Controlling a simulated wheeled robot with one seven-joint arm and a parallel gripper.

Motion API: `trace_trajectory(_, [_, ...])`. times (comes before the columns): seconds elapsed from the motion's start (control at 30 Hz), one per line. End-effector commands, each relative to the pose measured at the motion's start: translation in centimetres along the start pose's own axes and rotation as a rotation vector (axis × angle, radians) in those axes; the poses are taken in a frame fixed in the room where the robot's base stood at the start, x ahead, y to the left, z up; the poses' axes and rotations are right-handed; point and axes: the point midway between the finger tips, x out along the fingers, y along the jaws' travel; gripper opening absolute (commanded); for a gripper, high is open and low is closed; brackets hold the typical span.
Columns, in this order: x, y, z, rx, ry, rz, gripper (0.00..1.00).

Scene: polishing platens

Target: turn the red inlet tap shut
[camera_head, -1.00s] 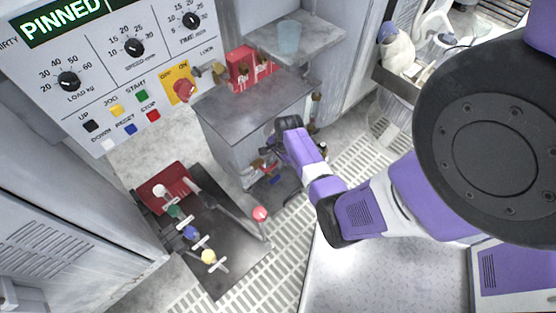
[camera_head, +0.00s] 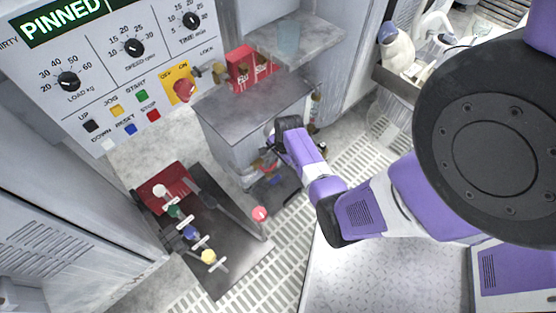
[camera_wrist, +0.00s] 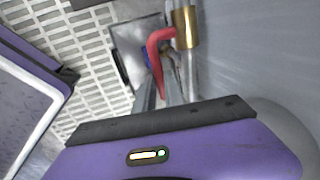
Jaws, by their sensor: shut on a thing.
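The red inlet tap (camera_wrist: 155,48) shows in the wrist view as a bent red handle beside a brass fitting (camera_wrist: 185,27). My gripper (camera_wrist: 158,85) reaches up to it, its two narrow grey fingers close together and shut on the red handle. The fingertips and the handle's lower end overlap, so the exact contact is hard to see. In the head view my gripper (camera_head: 274,148) is low at the side of the grey cabinet (camera_head: 245,108), and the tap is too small and covered there to make out clearly.
A dark plate (camera_head: 225,262) with several coloured-knob levers lies left of my gripper. A pink-knobbed lever (camera_head: 260,213) stands at its right edge. The control panel (camera_head: 110,60) reads PINNED. Grated floor (camera_head: 350,165) lies to the right.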

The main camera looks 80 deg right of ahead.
Motion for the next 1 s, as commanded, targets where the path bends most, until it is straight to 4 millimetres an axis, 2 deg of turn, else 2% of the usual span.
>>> trace_trajectory(0.47, [-0.6, 0.0, 0.4, -0.015, 0.056, 0.002, 0.00])
trace_trajectory(0.67, [-1.3, -0.2, 0.9, -0.045, 0.181, 0.002, 0.00])
trace_trajectory(1.0, [-2.0, -0.4, 2.3, -0.105, 0.485, -0.004, 0.00])
